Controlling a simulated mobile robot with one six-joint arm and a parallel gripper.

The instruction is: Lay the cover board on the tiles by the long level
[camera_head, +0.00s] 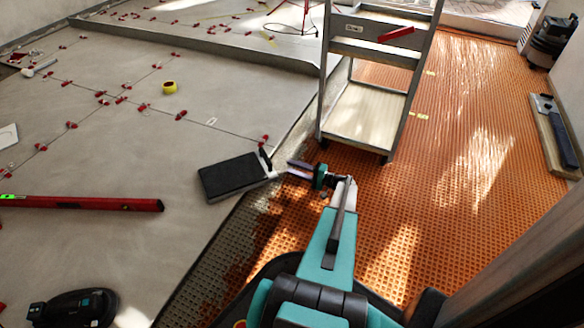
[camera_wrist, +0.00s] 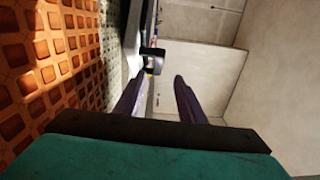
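A dark flat board (camera_head: 228,176) with a pale edge and a small dark upright piece at its right end lies on the grey tiles, at their edge. I take it to be the cover board, but cannot be sure. My gripper (camera_head: 290,169) is just right of its right end, pointing at it, apparently not touching. In the wrist view my gripper (camera_wrist: 158,78) has its two purple fingers apart with nothing held between them. A dark piece on a pale edge (camera_wrist: 151,52) shows beyond the fingertips. The long red level (camera_head: 90,204) lies on the tiles at the left.
Red levelling clips (camera_head: 142,107) and a yellow tape roll (camera_head: 169,87) are on the tiles. A dark power tool (camera_head: 72,308) lies at lower left. Bare tile lies between level and board.

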